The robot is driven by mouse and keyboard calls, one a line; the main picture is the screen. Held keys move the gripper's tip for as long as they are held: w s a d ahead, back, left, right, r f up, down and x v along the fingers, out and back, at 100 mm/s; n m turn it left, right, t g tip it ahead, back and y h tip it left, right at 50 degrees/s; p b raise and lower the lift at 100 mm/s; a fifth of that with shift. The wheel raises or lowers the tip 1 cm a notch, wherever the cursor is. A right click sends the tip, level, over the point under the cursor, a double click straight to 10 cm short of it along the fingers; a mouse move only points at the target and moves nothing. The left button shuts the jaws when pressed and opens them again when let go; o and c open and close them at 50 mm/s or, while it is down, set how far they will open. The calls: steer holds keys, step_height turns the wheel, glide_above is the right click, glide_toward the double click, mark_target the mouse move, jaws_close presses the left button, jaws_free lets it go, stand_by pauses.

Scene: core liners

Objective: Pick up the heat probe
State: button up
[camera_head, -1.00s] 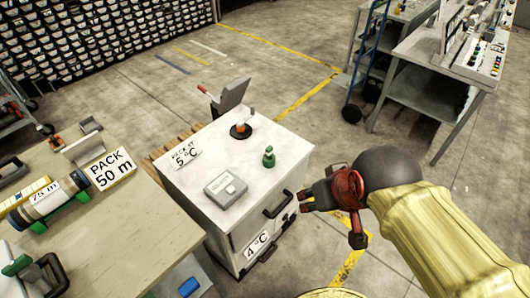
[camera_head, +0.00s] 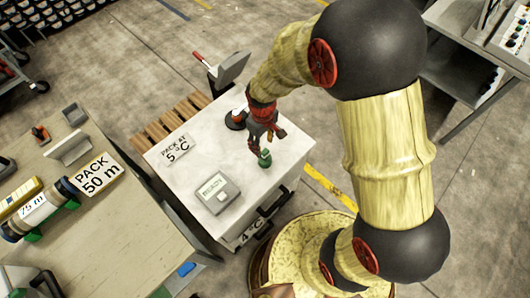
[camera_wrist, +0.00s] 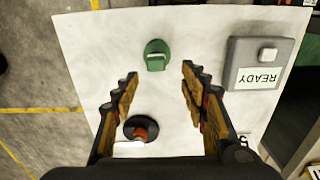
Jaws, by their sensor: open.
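A white-topped cabinet (camera_head: 185,165) carries a green knob-like piece (camera_head: 265,158) and an orange-and-black piece with a round dark base (camera_head: 236,121). No label shows which of these is the heat probe. My gripper (camera_head: 264,143) is over the cabinet top, open and empty. In the wrist view its fingertips (camera_wrist: 159,74) point down at the top, with the green piece (camera_wrist: 156,55) just beyond the gap between them. The orange-and-black piece (camera_wrist: 141,129) shows between the finger bases, apart from both fingers.
A grey box reading READY (camera_wrist: 263,63) sits on the cabinet top beside the green piece. A grey panel (camera_head: 231,70) rises behind. A workbench (camera_head: 105,225) stands at left.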

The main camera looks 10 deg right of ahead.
mark_target(265, 151)
steer(key=f, duration=0.2)
steer(key=f+b, duration=0.1)
steer(key=f, duration=0.2)
steer(key=f+b, duration=0.1)
steer(key=f, duration=0.1)
steer(key=shift+d+f, duration=0.2)
steer(key=shift+d, duration=0.15)
steer(key=shift+c, duration=0.3)
jaws_close()
